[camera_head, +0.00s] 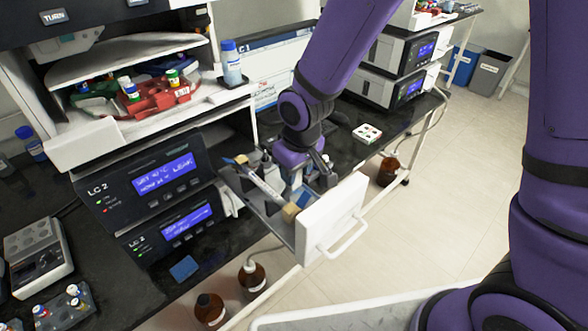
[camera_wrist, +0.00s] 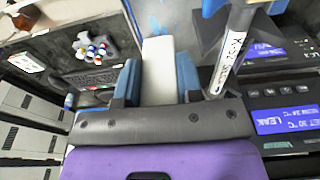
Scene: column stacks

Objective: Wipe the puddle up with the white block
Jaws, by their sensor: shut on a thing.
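My gripper (camera_head: 308,180) reaches down into the open drawer (camera_head: 272,221) of the LC 2 stack. In the wrist view its two blue-padded fingers (camera_wrist: 157,84) are shut on the white block (camera_wrist: 159,62), which stands out beyond the fingertips. In the head view the block is mostly hidden by the gripper. A blue patch (camera_head: 306,199) shows on the drawer floor beside the gripper; it may be the puddle, but its outline is partly covered. I cannot tell whether the block touches the floor.
A labelled column (camera_head: 265,186) lies slanted across the drawer, left of my gripper; it also shows close by in the wrist view (camera_wrist: 234,48). The white drawer front (camera_head: 330,217) stands to the right. LC 2 modules (camera_head: 150,180) lie left. A blue square (camera_head: 184,268) lies on the dark bench.

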